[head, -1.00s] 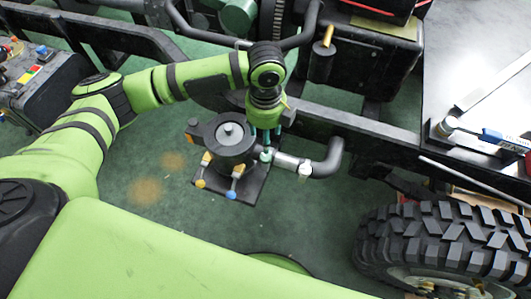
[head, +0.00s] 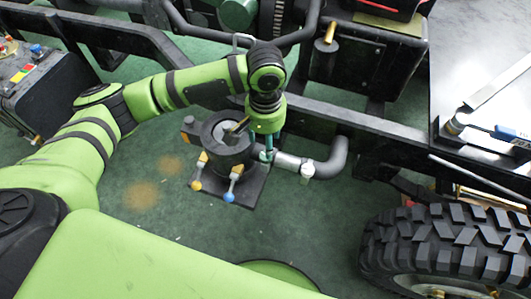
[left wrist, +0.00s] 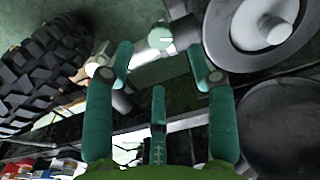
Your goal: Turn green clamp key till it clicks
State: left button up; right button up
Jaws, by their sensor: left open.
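The green clamp key (head: 265,156) is a small green knob at the right side of the dark round housing (head: 212,150), where the grey pipe joins. In the left wrist view its pale green round end (left wrist: 160,38) shows beyond the fingers. My left gripper (head: 270,152) points down from above, close beside the key. In the left wrist view its teal fingers (left wrist: 166,78) are apart, with nothing between their tips. I cannot tell whether a finger touches the key. My right gripper is not in view.
Keys with yellow (head: 203,157) and blue (head: 229,197) ends stand on the housing's front. A pale-capped fitting (head: 307,172) sits on the pipe (head: 335,160). A black chassis rail (head: 360,125) runs behind, and a large tyre (head: 440,240) stands at lower right.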

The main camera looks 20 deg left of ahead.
pick_arm(q)
notch_tip(320, 180, down, 7)
jog(key=shift+r, duration=0.1)
dwell(0.3)
grip_shut()
